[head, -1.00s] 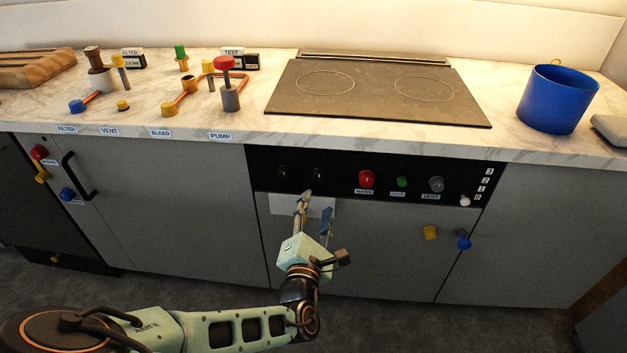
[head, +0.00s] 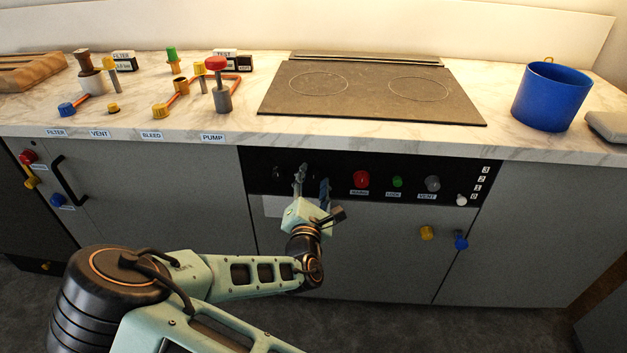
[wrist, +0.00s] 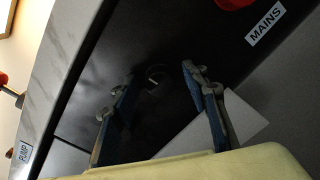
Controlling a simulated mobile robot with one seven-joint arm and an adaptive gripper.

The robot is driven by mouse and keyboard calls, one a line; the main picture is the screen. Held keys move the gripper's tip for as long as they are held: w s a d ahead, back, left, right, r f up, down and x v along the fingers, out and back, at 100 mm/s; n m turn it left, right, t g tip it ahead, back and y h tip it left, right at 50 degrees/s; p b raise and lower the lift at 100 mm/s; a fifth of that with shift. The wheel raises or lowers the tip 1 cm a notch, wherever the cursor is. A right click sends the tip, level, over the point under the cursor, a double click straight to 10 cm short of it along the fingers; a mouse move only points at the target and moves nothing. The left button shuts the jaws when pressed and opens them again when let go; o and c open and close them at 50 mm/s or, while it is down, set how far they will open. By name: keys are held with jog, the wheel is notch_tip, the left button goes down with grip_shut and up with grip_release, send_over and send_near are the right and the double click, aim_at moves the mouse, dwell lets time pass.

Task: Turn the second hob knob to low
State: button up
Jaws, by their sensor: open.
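Two small black hob knobs sit at the left of the black control panel. The first knob (head: 277,170) shows to the left of my gripper. The second knob (head: 313,171) is dark and hard to make out near the fingertips. In the wrist view a round dark knob (wrist: 154,82) with a short pale mark lies between the fingertips, apart from both as far as I can tell. My gripper (head: 311,184) is open and empty, facing the panel; it also shows in the wrist view (wrist: 160,78) with one finger on each side of the knob.
A red MAINS button (head: 361,179), a green button (head: 397,182) and a grey VENT knob (head: 432,184) sit right of my gripper. A white plate (head: 276,207) is below the knobs. The hob (head: 372,92) and a blue pot (head: 551,97) are on the counter above.

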jog(key=shift+c, duration=0.6)
grip_shut()
jog(key=m, duration=0.4)
jog(key=shift+m, duration=0.4)
jog(key=m, duration=0.4)
jog(key=shift+m+b, duration=0.3)
jog(key=shift+b, duration=0.1)
jog(key=m+b, duration=0.1)
jog(key=m, duration=0.3)
jog(key=shift+f, duration=0.1)
jog(key=shift+m+b, duration=0.9)
jog(key=shift+m, duration=1.2)
